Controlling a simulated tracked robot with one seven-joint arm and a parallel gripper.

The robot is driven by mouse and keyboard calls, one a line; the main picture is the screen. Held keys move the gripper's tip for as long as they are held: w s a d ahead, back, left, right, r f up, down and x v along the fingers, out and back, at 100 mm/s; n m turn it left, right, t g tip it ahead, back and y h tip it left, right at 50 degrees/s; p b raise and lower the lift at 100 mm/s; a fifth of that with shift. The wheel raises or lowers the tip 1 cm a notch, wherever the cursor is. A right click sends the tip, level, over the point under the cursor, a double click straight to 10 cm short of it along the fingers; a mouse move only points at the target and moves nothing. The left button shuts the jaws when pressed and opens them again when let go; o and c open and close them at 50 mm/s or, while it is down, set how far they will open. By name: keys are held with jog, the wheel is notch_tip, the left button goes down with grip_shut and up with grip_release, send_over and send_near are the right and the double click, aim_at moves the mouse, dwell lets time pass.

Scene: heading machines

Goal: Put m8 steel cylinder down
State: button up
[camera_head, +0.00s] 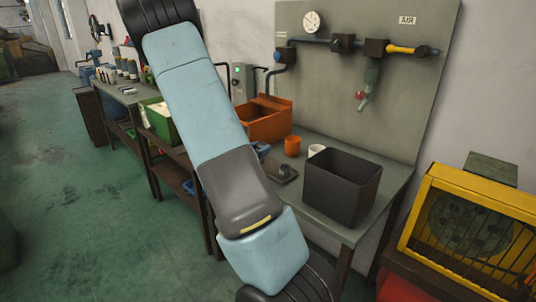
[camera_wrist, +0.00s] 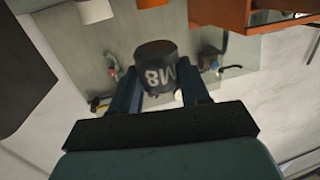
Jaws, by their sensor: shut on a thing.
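The m8 steel cylinder (camera_wrist: 158,62) is a dark, short cylinder with a pale M8 marking that appears upside down in the wrist view. My gripper (camera_wrist: 158,82) is shut on it, with one dark finger on each side. The cylinder is held clear, with the grey panel and bench behind it. In the head view my arm crosses the middle; the gripper and cylinder are not visible there.
A grey bench (camera_head: 387,190) holds a dark open bin (camera_head: 343,190), an orange bin (camera_head: 265,122), an orange cup (camera_head: 292,146) and a white cup (camera_head: 315,151). An air panel (camera_head: 400,110) stands behind. A yellow caged machine (camera_head: 470,225) is at right. Green floor (camera_head: 80,200) is open at left.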

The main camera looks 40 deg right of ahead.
jog(key=s+a+r, duration=0.2)
jog(key=a+r, duration=0.1)
jog(key=a, duration=0.4)
jog(key=w+a+f+n+t+y, duration=1)
jog(key=w+a+f+t, duration=0.15)
jog(key=w+a, duration=0.5)
jog(key=a+f+n+t+y, duration=0.1)
jog(key=a+f+n+y, duration=0.4)
jog(key=a+f+y, duration=0.3)
jog(key=s+a+f+h, duration=0.1)
jog(key=s+f, duration=0.4)
jog(key=f, duration=0.2)
jog(key=shift+s+a, duration=0.15)
jog(key=shift+a, duration=0.1)
jog(key=shift+f, duration=0.1)
